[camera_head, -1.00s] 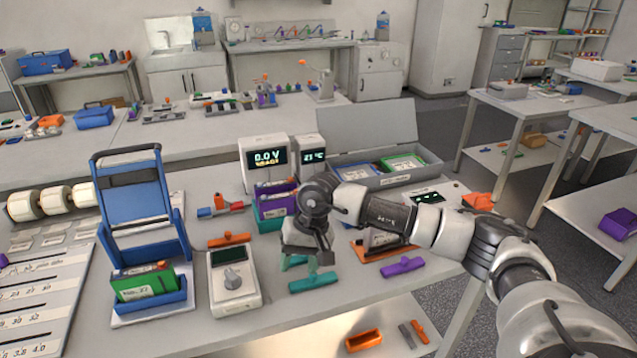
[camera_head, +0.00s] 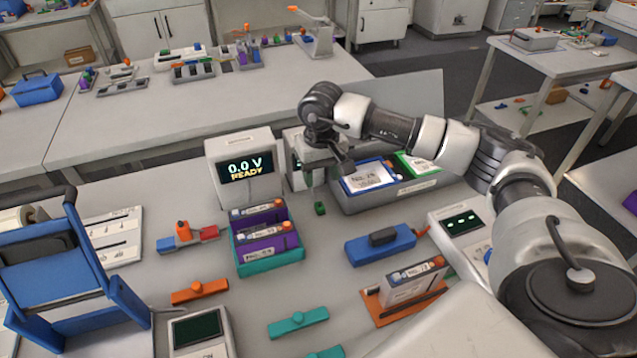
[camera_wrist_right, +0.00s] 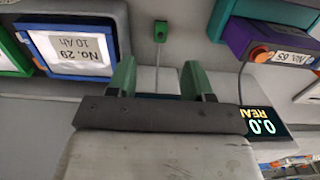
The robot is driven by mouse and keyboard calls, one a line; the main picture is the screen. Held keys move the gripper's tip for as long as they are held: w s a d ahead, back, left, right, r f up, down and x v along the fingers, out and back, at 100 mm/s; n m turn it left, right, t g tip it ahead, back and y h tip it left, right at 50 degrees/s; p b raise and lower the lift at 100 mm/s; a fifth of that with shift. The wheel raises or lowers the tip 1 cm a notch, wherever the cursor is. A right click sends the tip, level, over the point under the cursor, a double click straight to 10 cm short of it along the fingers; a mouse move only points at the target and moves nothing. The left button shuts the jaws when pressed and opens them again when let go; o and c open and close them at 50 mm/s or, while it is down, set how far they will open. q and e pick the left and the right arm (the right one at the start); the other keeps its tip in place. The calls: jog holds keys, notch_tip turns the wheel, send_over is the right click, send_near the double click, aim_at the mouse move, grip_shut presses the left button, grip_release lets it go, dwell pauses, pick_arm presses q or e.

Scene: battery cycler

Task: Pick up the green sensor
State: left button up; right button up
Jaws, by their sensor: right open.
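The green sensor (camera_head: 320,208) is a small green block on the table, in front of the temperature display box and left of the grey case. In the right wrist view the green sensor (camera_wrist_right: 160,31) lies ahead of the fingertips, with a thin cable running from it toward the gripper. My right gripper (camera_head: 328,172) is above and behind the sensor. In its wrist view the right gripper (camera_wrist_right: 159,62) has two green fingers apart, with nothing between them. The sensor is apart from both fingers. My left gripper is not in view.
The grey case (camera_head: 400,196) holds blue- and green-framed packs close to the sensor. The voltage display (camera_head: 243,171) reads 0.0 V READY. A teal holder (camera_head: 270,259) with purple packs stands left, and a blue block (camera_head: 380,245) lies in front right. Bare table surrounds the sensor.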

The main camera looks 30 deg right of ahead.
aim_at(321, 208)
jog(key=f, duration=0.2)
jog(key=f+p, duration=0.1)
jog(key=f, duration=0.1)
jog(key=shift+s+a, duration=0.25)
jog(key=shift+s, duration=0.05)
jog(key=shift+w+d+f+p, duration=0.15)
jog(key=shift+f+p, duration=0.15)
jog(key=shift+f, duration=0.35)
notch_tip(321, 208, down, 4)
jog(key=shift+r+p, duration=0.2)
jog(key=shift+p, duration=0.65)
jog(key=shift+f, duration=0.6)
grip_shut()
jog(key=shift+r, duration=0.15)
